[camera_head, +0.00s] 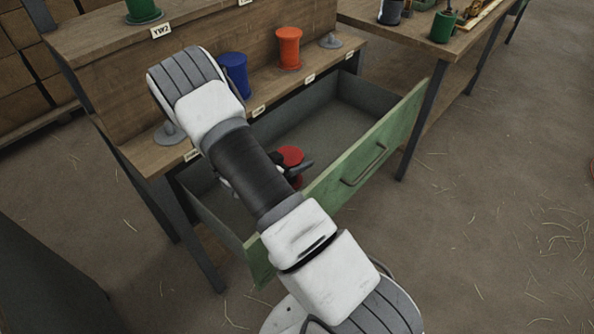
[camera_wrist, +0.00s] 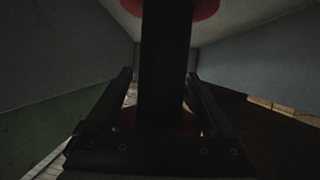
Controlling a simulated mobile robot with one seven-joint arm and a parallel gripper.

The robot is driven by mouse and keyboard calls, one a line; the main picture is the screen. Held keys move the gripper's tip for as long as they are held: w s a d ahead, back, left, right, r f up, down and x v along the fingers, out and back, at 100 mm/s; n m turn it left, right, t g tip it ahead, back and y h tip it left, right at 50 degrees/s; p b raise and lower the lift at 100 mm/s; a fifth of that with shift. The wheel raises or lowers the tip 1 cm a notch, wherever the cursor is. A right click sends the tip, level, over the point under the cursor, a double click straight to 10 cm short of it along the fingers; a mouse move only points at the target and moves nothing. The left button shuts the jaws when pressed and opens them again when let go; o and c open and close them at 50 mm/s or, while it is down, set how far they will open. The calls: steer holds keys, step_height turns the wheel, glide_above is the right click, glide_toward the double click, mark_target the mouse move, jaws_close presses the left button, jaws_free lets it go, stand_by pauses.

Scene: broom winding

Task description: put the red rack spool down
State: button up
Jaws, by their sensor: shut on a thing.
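A red spool (camera_head: 291,155) is upright, low inside the open drawer, partly hidden by my arm. My gripper (camera_head: 300,168) is beside it with its dark fingers at the spool. In the wrist view a red flange (camera_wrist: 205,8) shows at the top and a dark core stands between the fingers of my gripper (camera_wrist: 160,78), which is shut on the spool. I cannot tell whether the spool's base touches the drawer floor. The drawer (camera_head: 384,139) has a green front and grey walls.
A blue spool (camera_head: 236,75) and an orange-red spool (camera_head: 289,48) stand on the rack shelf, with empty pegs (camera_head: 168,134) (camera_head: 330,41) at both ends. A green spool (camera_head: 143,10) stands on the upper board. The drawer's far right part is clear. A workbench (camera_head: 400,35) stands behind.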

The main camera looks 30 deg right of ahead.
steer(key=shift+f+b, duration=0.55)
steer(key=shift+f, duration=1.6)
steer(key=shift+f, duration=0.25)
steer(key=o, duration=1.4)
steer(key=shift+r, duration=0.1)
steer(key=shift+r, duration=0.2)
steer(key=p+v, duration=0.3)
steer(key=v, duration=0.9)
